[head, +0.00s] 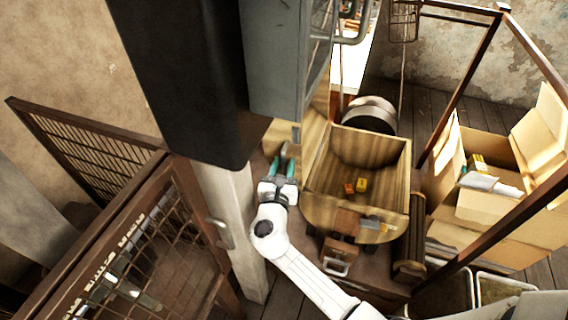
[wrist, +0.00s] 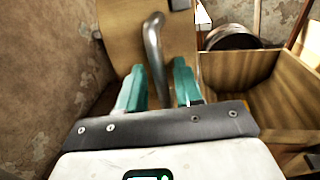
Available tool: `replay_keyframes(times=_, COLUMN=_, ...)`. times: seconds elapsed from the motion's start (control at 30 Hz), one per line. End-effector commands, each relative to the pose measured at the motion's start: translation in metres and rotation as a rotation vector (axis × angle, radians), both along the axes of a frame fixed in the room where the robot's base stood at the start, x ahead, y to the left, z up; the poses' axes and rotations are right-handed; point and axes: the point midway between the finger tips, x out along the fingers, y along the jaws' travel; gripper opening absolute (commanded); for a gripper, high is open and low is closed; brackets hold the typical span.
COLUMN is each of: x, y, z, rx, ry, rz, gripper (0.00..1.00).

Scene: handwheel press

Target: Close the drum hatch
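A tan wooden panel with a bent grey metal handle (wrist: 154,45), which looks like the hatch, stands upright ahead of my gripper (wrist: 159,72) in the wrist view. The teal fingers are apart, one on each side of the handle's lower part. I see no clear contact with it. In the head view my gripper (head: 282,167) is left of an open-topped wooden box-like body (head: 318,205), apparently the drum. Small orange (head: 349,188) and yellow (head: 361,183) blocks lie inside it. The panel is mostly hidden there behind the dark column.
A round metal-rimmed wheel or pulley (head: 369,113) sits behind the wooden body. A dark post (head: 190,80) and grey cabinet (head: 272,60) stand close to my gripper. A rusty mesh fence (head: 150,250) is at left, an open cardboard box (head: 490,205) at right.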

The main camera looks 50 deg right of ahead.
Motion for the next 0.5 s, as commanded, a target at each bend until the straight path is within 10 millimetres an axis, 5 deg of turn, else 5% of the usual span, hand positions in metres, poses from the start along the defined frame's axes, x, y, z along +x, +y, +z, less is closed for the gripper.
replay_keyframes(times=0.37, x=0.0033, y=-0.0071, z=-0.0003, rx=0.000, ry=0.000, rz=-0.001, gripper=0.35)
replay_keyframes(times=0.5, x=0.0032, y=-0.0069, z=-0.0003, rx=0.000, ry=0.000, rz=-0.001, gripper=0.25)
